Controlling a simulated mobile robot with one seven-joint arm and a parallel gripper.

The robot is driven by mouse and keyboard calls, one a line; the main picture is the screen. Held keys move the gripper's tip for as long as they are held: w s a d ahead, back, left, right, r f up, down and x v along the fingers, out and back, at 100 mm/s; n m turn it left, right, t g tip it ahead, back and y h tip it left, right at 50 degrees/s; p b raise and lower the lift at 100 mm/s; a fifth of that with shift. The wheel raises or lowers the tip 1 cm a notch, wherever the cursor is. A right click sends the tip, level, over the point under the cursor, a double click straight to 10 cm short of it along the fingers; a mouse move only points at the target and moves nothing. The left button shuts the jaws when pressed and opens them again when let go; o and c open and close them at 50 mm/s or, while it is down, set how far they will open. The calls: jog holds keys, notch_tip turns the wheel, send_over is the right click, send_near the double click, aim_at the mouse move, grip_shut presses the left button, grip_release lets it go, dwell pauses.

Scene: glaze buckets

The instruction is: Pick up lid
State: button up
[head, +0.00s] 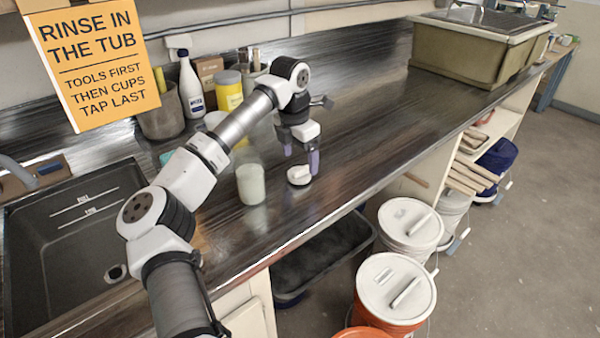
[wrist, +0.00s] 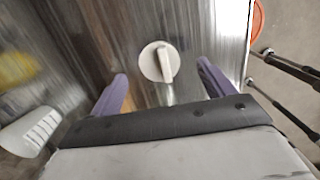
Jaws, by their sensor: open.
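A small round white lid (head: 299,176) with a raised bar handle lies on the dark counter near its front edge. In the wrist view the lid (wrist: 152,62) lies ahead of my gripper, roughly centred between the fingers, with its handle running nearly along the view. My gripper (head: 301,160) is open and empty, with purple fingers pointing down above and just behind the lid. In the wrist view the fingers of my gripper (wrist: 162,82) stand well apart, one on each side. I cannot tell the exact height above the lid.
A glass jar with pale contents (head: 251,185) stands left of the lid. A white bottle (head: 191,85), a yellow-labelled tub (head: 229,92) and a tool crock (head: 162,115) stand behind. A sink (head: 75,225) is at left. Lidded buckets (head: 396,290) stand below the front edge. The counter right of the lid is clear.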

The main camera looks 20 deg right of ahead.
aim_at(299, 173)
notch_tip(299, 173, down, 4)
jog(key=shift+w+d+f+p, duration=0.1)
jog(key=shift+w+p, duration=0.05)
jog(key=shift+p, duration=0.45)
jog(key=shift+c, duration=0.3)
jog(key=c, duration=1)
